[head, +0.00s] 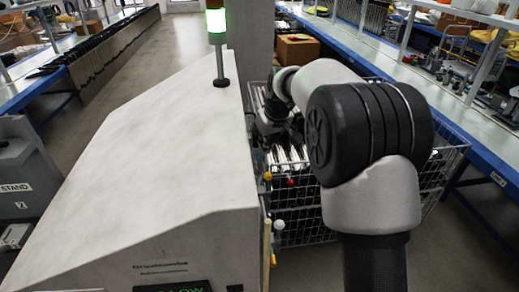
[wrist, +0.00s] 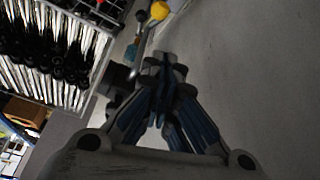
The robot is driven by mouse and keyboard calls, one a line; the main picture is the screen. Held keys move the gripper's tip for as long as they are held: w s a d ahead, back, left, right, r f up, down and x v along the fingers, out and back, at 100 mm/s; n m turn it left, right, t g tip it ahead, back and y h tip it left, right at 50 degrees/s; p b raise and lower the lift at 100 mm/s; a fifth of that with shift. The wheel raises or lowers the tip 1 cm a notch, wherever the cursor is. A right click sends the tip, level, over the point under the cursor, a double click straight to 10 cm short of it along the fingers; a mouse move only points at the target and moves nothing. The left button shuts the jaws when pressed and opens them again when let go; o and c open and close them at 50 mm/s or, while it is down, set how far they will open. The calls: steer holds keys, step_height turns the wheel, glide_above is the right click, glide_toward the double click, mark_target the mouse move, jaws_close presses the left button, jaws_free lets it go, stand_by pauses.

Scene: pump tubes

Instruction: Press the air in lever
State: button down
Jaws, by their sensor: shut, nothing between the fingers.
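My gripper (wrist: 165,68) is shut and empty in the wrist view, its fingertips pressed together. In the head view the dark end of my arm (head: 272,120) hangs beside the right side of the machine; its fingertips cannot be made out there. In the head view, a red knob (head: 291,182) and a yellow knob (head: 267,177) stick out from the machine's side. I cannot tell which part is the air in lever.
The white machine housing (head: 165,130) fills the left middle of the head view, with a signal light (head: 216,22) lit green on top. A wire basket (head: 440,165) with pump tubes (wrist: 50,50) stands close right of the machine. Blue-edged benches run along both sides.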

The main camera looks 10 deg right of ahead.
steer(key=shift+n, duration=0.3)
steer(key=w, duration=0.1)
steer(key=w+f+p, duration=0.1)
steer(key=w, duration=0.1)
steer(key=w+f, duration=0.1)
steer(key=shift+w+a+f+p, duration=0.15)
steer(key=shift+a+f+p, duration=0.1)
steer(key=shift+p, duration=0.1)
steer(key=b, duration=0.2)
glide_above(268, 183)
steer(key=w+a, duration=0.1)
steer(key=w, duration=0.3)
step_height(268, 183, down, 9)
steer(key=shift+s+a+f, duration=0.15)
steer(key=shift+s+f, duration=0.05)
steer(key=shift+f, duration=0.1)
